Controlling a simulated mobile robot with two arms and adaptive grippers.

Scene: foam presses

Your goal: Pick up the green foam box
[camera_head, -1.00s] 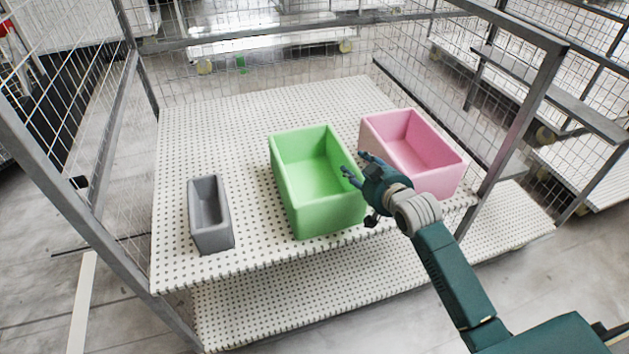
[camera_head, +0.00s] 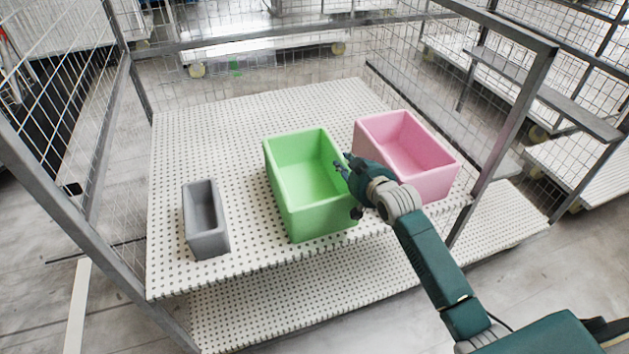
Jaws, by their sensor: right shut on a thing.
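The green foam box (camera_head: 318,219) is an open-topped bin standing upright on the white perforated shelf (camera_head: 255,112), between the grey box and the pink box. My right gripper (camera_head: 344,172) is at the right wall of the green box and is shut on that wall. The box still appears to rest on the shelf. Part of its right side is hidden behind the gripper. My left gripper is not in view.
A pink foam box (camera_head: 432,186) stands close on the right, just beside my right gripper. A smaller grey box (camera_head: 208,242) stands on the left. Metal posts (camera_head: 508,125) and wire mesh walls enclose the shelf. The back of the shelf is clear.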

